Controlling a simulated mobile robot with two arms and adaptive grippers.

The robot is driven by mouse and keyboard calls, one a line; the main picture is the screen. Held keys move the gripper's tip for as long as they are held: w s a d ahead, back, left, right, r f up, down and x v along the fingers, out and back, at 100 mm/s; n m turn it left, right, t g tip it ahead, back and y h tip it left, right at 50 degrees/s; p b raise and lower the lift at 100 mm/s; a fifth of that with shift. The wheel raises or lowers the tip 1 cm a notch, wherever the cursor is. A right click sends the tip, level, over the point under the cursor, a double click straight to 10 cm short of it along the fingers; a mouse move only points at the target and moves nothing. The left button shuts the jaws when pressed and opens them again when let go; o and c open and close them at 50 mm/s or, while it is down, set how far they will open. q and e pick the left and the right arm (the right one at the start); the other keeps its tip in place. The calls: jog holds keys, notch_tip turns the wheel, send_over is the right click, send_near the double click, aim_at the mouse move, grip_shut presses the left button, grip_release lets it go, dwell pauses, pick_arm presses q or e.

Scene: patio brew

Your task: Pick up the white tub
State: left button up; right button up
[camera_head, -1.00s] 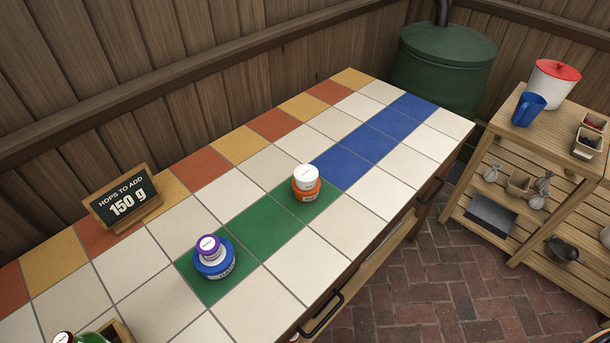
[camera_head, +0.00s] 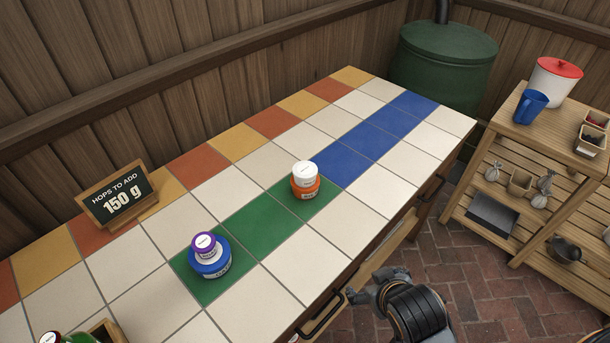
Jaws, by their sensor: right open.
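The white tub (camera_head: 305,173) is small and stands upright on top of an orange tub (camera_head: 305,190). The orange tub stands on a green tile of the tiled counter (camera_head: 365,214). My right gripper (camera_head: 356,292) is at the counter's front edge, below and to the right of the white tub and well apart from it. It is open, and nothing shows between its fingers, though they are small and partly turned away. My left gripper is outside the view.
A purple-lidded tub (camera_head: 206,246) sits on a blue tub (camera_head: 211,262) on another green tile. A chalkboard sign (camera_head: 118,196) reads "HOPS TO ADD 150 g". A black drawer handle (camera_head: 322,316) juts from the counter front. A wooden shelf stand (camera_head: 545,133) is at right. White tiles around the stacks are clear.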

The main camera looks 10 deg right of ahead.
jog(key=w+r+n+t+h, duration=0.1)
jog(key=w+r+t, duration=0.5)
jog(key=w+r, duration=0.45)
jog(key=w+a+r+n+t+y, duration=0.2)
jog(key=w+a+r+t, duration=0.15)
jog(key=r, duration=0.35)
jog(key=w+a+r+n+t+y, duration=0.1)
jog(key=w+a+r+n+t, duration=0.2)
jog(key=r, duration=0.4)
jog(key=s+a+r+n+g+y, duration=0.2)
jog(key=a+r+n+g+y, duration=0.25)
jog(key=a+n+y, duration=0.65)
jog(key=s+a+r+n+g+y, duration=0.1)
jog(key=a+r+n+g+y, duration=0.3)
jog(key=a+r+n+y, duration=0.55)
jog(key=n+g+h, duration=0.7)
jog(key=n+h, duration=0.3)
jog(key=h, duration=1.1)
send_near(305, 169)
jog(key=f, duration=0.4)
jog(key=shift+a+f+p, duration=0.1)
jog(key=shift+a+p, duration=0.25)
jog(key=shift+w+f, duration=0.25)
jog(key=shift+f, duration=0.25)
jog(key=shift+w+p+x, duration=0.3)
jog(key=shift+x, duration=1)
jog(key=shift+w+p+x, duration=0.25)
jog(key=shift+x, duration=1.05)
jog(key=shift+d+r, duration=0.2)
jog(key=c, duration=1.2)
